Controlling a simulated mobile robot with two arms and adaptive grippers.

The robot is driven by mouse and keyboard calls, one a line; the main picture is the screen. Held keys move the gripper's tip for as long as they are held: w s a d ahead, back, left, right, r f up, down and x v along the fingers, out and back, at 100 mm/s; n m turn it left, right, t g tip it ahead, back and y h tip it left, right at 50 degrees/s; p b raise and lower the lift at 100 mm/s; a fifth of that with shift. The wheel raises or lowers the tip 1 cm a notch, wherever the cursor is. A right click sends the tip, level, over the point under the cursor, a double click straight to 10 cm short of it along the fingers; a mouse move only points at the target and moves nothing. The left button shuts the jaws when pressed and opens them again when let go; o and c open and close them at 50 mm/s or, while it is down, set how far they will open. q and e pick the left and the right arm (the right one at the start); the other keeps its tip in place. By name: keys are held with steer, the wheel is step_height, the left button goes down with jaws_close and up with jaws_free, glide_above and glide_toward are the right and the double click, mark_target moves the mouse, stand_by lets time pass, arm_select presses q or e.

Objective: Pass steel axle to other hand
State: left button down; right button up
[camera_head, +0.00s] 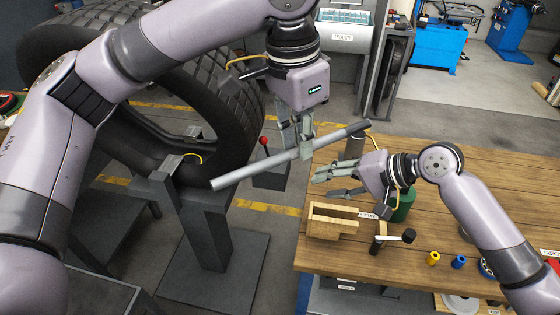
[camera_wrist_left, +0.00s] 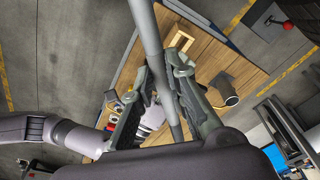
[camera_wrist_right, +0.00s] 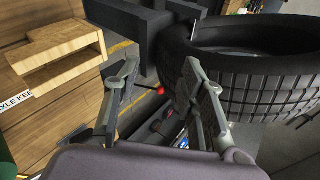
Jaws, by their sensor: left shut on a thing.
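The steel axle (camera_head: 245,173) is a long grey rod with a darker sleeve at its right end. My left gripper (camera_head: 303,149) is shut on it near the middle and holds it in the air, tilted up to the right. The axle also shows in the left wrist view (camera_wrist_left: 151,38), running between the fingers. My right gripper (camera_head: 327,186) is open and empty, below the right part of the axle and apart from it. Its spread fingers (camera_wrist_right: 160,76) show nothing between them in the right wrist view.
A wooden holder (camera_head: 332,228) stands on the workbench (camera_head: 480,185) under my right gripper; its partly visible label begins "AXLE KEE". A green cylinder (camera_head: 404,207), a mallet (camera_head: 408,236) and small coloured parts lie nearby. A large tyre (camera_head: 225,105) stands at left behind a dark stand (camera_head: 205,235).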

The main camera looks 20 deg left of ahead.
arm_select(q)
steer(key=shift+r, duration=0.1)
arm_select(e)
steer(key=s+a+r+n+g, duration=0.4)
steer(key=s, duration=0.6)
steer(key=s+a+r+n+g, duration=0.3)
steer(key=s+a+r+n, duration=0.15)
steer(key=s, duration=0.55)
steer(key=s+a+r+n+g, duration=0.3)
steer(key=s+a+r+g, duration=0.15)
steer(key=s, duration=0.55)
steer(key=n+t+h, duration=0.8)
steer(key=n+t, duration=0.8)
steer(key=t, duration=0.3)
glide_toward(278, 163)
steer(key=v, duration=0.3)
steer(key=x, duration=1.1)
steer(key=shift+w+f, duration=0.15)
steer(key=shift+w, duration=0.05)
